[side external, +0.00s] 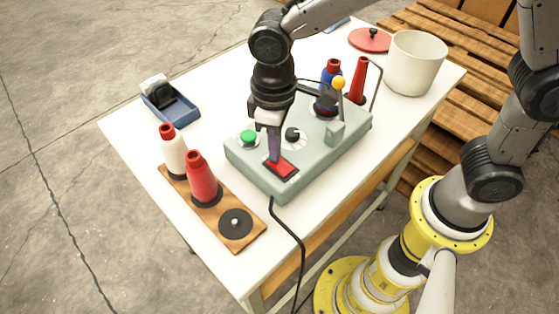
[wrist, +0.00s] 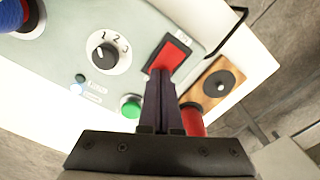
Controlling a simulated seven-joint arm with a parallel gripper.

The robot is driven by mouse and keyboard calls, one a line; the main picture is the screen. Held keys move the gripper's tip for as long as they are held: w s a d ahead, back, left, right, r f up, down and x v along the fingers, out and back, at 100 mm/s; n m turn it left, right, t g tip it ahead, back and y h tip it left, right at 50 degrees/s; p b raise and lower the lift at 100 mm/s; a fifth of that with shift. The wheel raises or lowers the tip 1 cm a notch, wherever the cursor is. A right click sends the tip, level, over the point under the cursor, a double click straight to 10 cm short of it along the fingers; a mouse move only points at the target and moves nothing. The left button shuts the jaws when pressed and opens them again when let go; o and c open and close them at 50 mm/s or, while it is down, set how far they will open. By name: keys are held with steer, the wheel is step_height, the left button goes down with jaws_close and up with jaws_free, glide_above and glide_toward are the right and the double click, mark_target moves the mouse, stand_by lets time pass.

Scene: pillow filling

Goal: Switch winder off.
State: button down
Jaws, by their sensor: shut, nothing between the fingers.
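The winder (side external: 335,148) is a grey-green box on the white table, with a red rocker switch (side external: 281,168), a green button (side external: 249,137) and a black dial (side external: 292,134). In the wrist view the red switch (wrist: 170,56) lies just beyond my fingertips, and the green button (wrist: 131,106) and the dial marked 1 2 3 (wrist: 105,55) are nearby. A small light (wrist: 77,88) on the panel glows pale. My gripper (side external: 273,158) is shut and empty, pointing down at the red switch; it appears at or touching its surface. Exact contact is unclear.
A wooden board (side external: 250,238) holds a white cone (side external: 173,150), a red cone (side external: 201,180) and an empty peg. A white bin (side external: 415,62) and blue tray (side external: 170,105) are farther back.

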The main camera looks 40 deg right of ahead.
steer(key=shift+f, duration=0.25)
steer(key=shift+r, duration=3.55)
steer(key=s+d+r+m+t, duration=0.35)
steer(key=d+r, duration=0.45)
steer(key=d, duration=0.5)
steer(key=s+d+f+m+t, duration=0.2)
steer(key=s+d+f, duration=0.2)
steer(key=s+d, duration=0.3)
steer(key=s, duration=0.4)
steer(key=shift+d, duration=0.4)
